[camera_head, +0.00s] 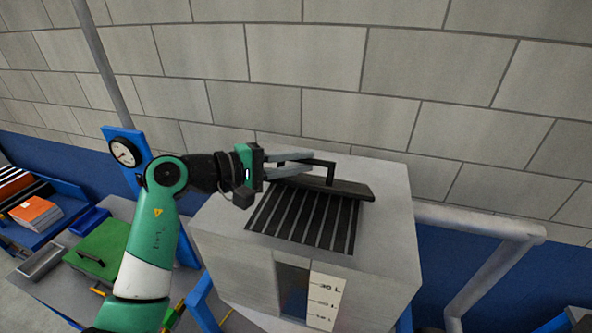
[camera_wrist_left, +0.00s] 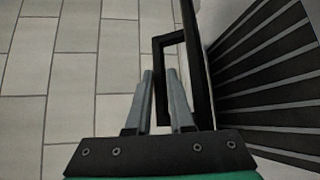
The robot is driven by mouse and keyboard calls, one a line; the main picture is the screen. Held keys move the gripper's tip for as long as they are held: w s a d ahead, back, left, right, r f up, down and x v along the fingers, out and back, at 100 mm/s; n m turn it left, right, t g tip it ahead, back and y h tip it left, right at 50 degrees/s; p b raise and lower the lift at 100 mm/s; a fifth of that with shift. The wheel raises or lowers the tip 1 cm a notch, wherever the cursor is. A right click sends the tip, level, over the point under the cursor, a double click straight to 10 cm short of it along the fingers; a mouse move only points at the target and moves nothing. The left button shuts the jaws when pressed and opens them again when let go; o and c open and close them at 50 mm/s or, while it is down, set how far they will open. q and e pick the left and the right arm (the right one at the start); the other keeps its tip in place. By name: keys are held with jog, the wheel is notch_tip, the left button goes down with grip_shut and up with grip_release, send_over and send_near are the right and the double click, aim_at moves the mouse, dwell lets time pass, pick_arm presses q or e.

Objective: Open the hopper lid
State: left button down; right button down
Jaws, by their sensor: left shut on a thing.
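The hopper is a grey box (camera_head: 395,215) with a dark slatted grate (camera_head: 305,215) exposed in its top. The black lid (camera_head: 345,188) stands raised along the back of the grate, seen nearly edge-on in the head view. My left gripper (camera_head: 312,166) is shut on the lid's black bracket handle (camera_head: 331,172). In the left wrist view the handle (camera_wrist_left: 160,75) passes between the two grey fingers (camera_wrist_left: 160,100). The lid (camera_wrist_left: 195,60) shows there as a thin dark edge, with the grate (camera_wrist_left: 265,75) to its right. My right gripper is out of view.
A block wall (camera_head: 310,60) stands behind the hopper. A grey pipe (camera_head: 480,220) runs out to its right. A pressure gauge (camera_head: 123,152) on a blue post stands at the left. A green case (camera_head: 105,250) and a blue bin (camera_head: 88,222) lie lower left.

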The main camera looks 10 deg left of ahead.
pick_arm(q)
jog(key=shift+w+r, duration=0.35)
jog(key=shift+r, duration=0.15)
jog(key=c, duration=0.9)
grip_release()
jog(key=shift+o, duration=0.2)
jog(key=shift+f, duration=0.1)
jog(key=shift+s+a, duration=0.1)
jog(key=shift+a, duration=0.1)
jog(key=b+v, duration=0.3)
jog(key=v, duration=0.8)
jog(key=shift+b, duration=0.35)
